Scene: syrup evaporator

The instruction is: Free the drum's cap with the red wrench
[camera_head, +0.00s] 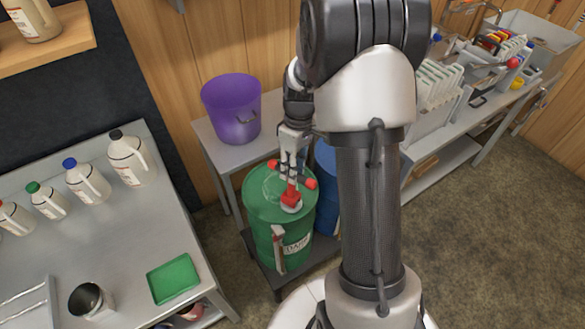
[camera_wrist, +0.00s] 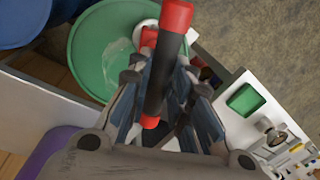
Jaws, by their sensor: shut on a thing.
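The green drum (camera_head: 265,215) stands upright on a low dark platform. A pale round cap (camera_head: 291,207) is on its top near the front edge. The red wrench (camera_head: 290,195) has a T-bar with red ends and a dark middle; its red socket reaches down at the cap. My gripper (camera_head: 290,172) is shut on the bar above the drum top. In the wrist view the wrench's bar (camera_wrist: 165,65) lies between my fingers (camera_wrist: 163,88), and the drum top (camera_wrist: 100,50) is below. The socket hides much of the cap, so I cannot tell how fully it is seated.
A blue drum (camera_head: 327,190) stands just right of the green one. A purple bucket (camera_head: 232,118) is on a grey table behind. Open floor lies at right.

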